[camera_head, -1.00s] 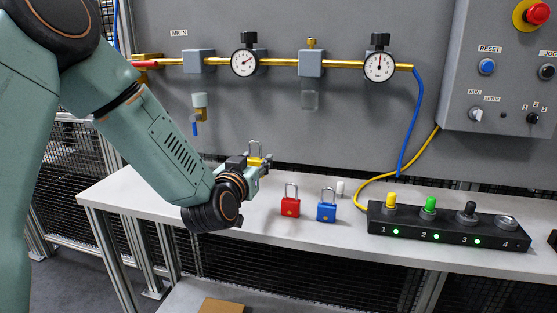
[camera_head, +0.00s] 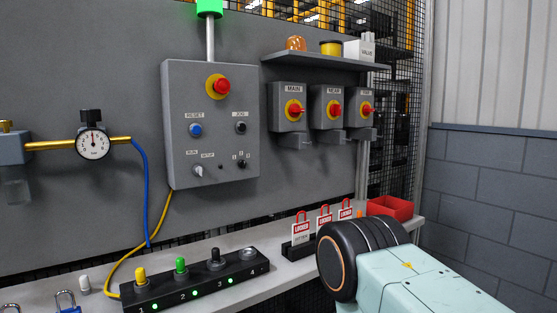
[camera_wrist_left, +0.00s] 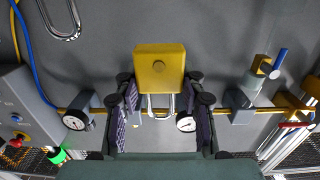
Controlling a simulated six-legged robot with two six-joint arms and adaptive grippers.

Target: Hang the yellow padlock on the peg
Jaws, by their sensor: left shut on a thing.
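The yellow padlock (camera_wrist_left: 160,70) is in the left wrist view, with its body toward the top and its silver shackle below it. My left gripper (camera_wrist_left: 160,98) is shut on it, with a dark padded finger on each side. The head view shows neither the yellow padlock nor my left gripper. A grey bracket (camera_head: 300,140) juts out below each switch box in the head view. I cannot tell which part is the peg. My right arm (camera_head: 400,275) comes in at the lower right, its gripper out of view.
A blue padlock (camera_head: 67,301) stands at the bench's lower left. A black button box (camera_head: 195,283), a rack of red lockout tags (camera_head: 300,252) and a red bin (camera_head: 390,207) sit along the bench. A control panel (camera_head: 211,130) and switch boxes (camera_head: 289,107) are on the wall.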

